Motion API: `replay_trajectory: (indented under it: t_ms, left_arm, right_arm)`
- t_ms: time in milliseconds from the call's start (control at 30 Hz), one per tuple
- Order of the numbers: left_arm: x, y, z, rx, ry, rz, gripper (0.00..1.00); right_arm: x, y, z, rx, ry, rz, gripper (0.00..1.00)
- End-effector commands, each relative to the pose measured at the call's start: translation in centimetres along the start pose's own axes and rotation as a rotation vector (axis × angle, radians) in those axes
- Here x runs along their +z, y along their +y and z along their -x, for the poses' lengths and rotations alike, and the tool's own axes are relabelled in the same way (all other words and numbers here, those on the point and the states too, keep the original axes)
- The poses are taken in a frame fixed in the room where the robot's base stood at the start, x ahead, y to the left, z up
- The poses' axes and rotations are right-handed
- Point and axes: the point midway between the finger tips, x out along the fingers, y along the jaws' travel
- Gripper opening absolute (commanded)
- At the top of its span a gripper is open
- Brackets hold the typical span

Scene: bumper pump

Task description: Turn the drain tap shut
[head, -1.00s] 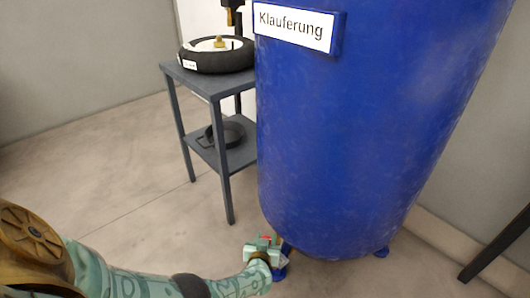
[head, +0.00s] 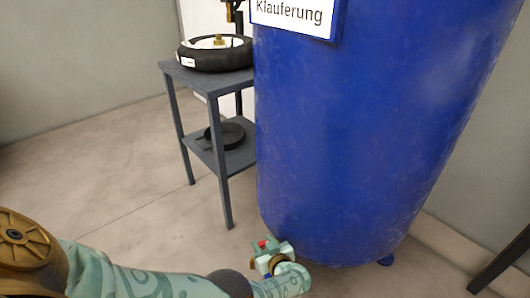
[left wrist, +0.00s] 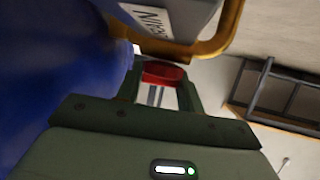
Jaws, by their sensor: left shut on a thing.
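The drain tap sits low on the blue tank (head: 360,130), near the floor. Its red handle (left wrist: 163,73) shows between my fingers in the left wrist view, and a bit of red shows in the head view (head: 263,243). My left gripper (head: 268,256) is at the tank's bottom left edge, shut on the red handle. A plate lettered "DRAIN" (left wrist: 152,18), partly cut off, and a curved yellow-brown part (left wrist: 185,47) are just beyond the fingers. The tap's body is mostly hidden by my gripper. My right gripper is out of view.
A grey two-shelf stand (head: 190,80) is left of the tank, with a black ring-shaped thing (head: 215,55) on top and a dark pan (head: 224,135) below. A "Klauferung" sign (head: 294,13) is on the tank. The floor at left is clear.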

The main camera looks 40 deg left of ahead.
Motion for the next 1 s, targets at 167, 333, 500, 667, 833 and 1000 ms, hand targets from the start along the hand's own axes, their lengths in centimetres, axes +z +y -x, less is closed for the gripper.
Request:
replay_trajectory:
  t_ms: [167, 333, 500, 667, 833, 1000]
  left_arm:
    - [0.0, 0.0, -0.1, -0.01, 0.001, 0.004, 0.14]
    - [-0.1, 0.0, -0.1, -0.01, 0.002, 0.004, 0.14]
    - [-0.1, 0.0, -0.1, -0.009, 0.002, 0.005, 0.51]
    - [-0.1, 0.0, -0.1, -0.009, 0.002, 0.005, 0.59]
    - [-0.1, 0.0, 0.1, -0.008, 0.002, 0.005, 0.59]
    - [-0.4, 0.2, 2.2, -0.006, 0.0, 0.008, 0.59]
  right_arm:
    - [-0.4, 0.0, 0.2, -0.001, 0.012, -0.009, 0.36]
    - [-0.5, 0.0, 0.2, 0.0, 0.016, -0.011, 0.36]
    - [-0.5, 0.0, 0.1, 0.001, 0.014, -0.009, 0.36]
    - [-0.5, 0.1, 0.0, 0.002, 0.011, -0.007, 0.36]
    - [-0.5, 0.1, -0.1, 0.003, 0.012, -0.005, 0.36]
    - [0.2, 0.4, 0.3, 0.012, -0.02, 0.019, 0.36]
